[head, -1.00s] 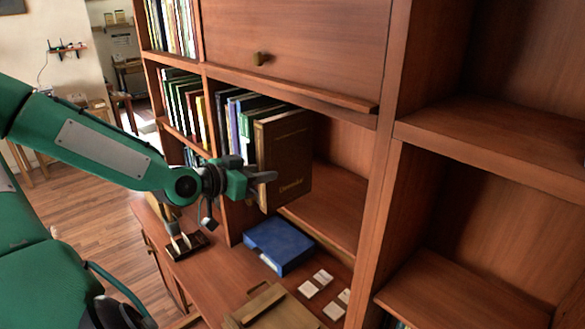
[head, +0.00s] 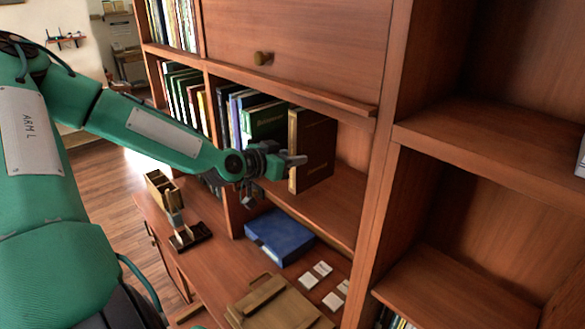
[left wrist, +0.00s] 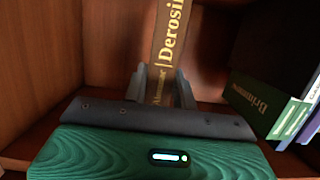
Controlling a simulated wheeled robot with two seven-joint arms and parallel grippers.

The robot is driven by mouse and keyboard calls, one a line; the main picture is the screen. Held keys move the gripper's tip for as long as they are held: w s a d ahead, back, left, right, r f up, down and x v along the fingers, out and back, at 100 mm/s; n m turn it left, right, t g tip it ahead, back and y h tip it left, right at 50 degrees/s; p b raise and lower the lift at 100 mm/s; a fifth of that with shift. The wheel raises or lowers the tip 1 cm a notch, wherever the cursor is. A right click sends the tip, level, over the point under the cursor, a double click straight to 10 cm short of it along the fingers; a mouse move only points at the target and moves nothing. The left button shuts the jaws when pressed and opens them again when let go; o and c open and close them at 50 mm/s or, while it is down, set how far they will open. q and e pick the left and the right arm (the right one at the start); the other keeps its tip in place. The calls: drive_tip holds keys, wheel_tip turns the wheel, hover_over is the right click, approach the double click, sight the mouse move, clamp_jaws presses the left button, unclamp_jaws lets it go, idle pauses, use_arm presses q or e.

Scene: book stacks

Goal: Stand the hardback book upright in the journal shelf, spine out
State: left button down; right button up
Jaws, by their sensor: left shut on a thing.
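The hardback book (head: 316,148) is brown with gold lettering. It is upright inside the open compartment of the journal shelf (head: 345,215), to the right of a row of books. Its narrow gold-lettered spine (left wrist: 167,50) faces my left wrist camera, so the spine points out of the shelf. My left gripper (head: 294,161) is shut on the book, one finger on each side near the spine, as the left wrist view also shows (left wrist: 161,88). I cannot tell whether its bottom edge touches the shelf board. My right gripper is not in view.
A shelf upright (head: 382,190) bounds the right.

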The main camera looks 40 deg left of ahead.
sight(292, 170)
use_arm(q)
wheel_tip(292, 170, down, 3)
drive_tip(key=shift+w+r+p, duration=0.1)
drive_tip(key=shift+w+p, duration=0.05)
drive_tip(key=shift+p, duration=0.65)
drive_tip(key=shift+a+f, duration=0.1)
drive_tip(key=shift+f, duration=0.2)
drive_tip(key=shift+f, duration=0.15)
drive_tip(key=c, duration=1.1)
unclamp_jaws()
